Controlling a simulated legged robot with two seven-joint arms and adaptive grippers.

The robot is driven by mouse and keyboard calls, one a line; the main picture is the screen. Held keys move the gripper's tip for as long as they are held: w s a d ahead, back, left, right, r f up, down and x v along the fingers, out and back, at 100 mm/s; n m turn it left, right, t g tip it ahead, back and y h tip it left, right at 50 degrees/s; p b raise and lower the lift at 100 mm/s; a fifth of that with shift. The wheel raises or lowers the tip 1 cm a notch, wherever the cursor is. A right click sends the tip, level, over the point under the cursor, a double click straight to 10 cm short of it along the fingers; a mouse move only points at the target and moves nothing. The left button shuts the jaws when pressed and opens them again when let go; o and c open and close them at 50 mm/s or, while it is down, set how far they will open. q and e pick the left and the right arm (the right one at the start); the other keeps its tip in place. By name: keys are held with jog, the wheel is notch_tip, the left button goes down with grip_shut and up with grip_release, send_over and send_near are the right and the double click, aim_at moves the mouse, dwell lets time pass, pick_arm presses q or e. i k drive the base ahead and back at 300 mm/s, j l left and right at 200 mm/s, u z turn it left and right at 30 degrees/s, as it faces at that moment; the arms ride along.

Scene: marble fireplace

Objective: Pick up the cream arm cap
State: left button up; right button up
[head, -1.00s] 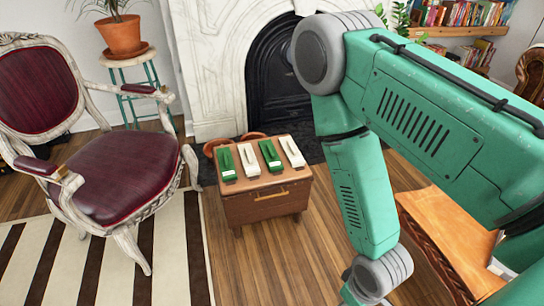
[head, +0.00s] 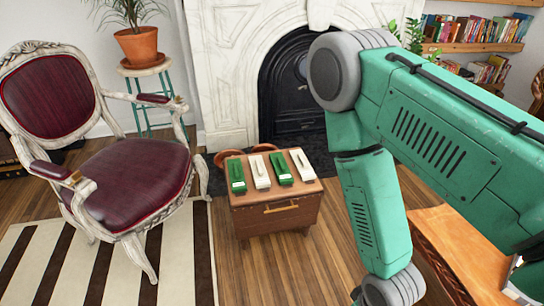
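Several arm caps lie in a row on top of a small wooden chest (head: 240,202), alternating green and cream. From left to right they are a green cap (head: 237,177), a cream cap (head: 260,172), a green cap (head: 281,168) and a cream cap (head: 302,163). They lie apart from each other and nothing covers them. My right arm comes in from the right and bends downward at the right of the chest. Its gripper is below the picture's edge. My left arm and gripper are not in view.
A burgundy armchair (head: 120,180) stands at the left on a striped rug (head: 110,270). A marble fireplace (head: 225,70) is behind the chest. A potted plant (head: 138,45) stands on a green stool. An orange-brown wooden table (head: 465,245) is at the lower right. Floor before the chest is clear.

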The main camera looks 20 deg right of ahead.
aim_at(304, 169)
jog(key=i+l, duration=0.35)
jog(key=i+l+z, duration=0.1)
jog(key=i+l, duration=0.2)
jog(key=i, duration=0.2)
jog(key=i+l, duration=0.3)
jog(key=i, duration=0.15)
jog(key=i+l+z, duration=0.1)
jog(key=i+l, duration=0.2)
jog(key=i, duration=0.1)
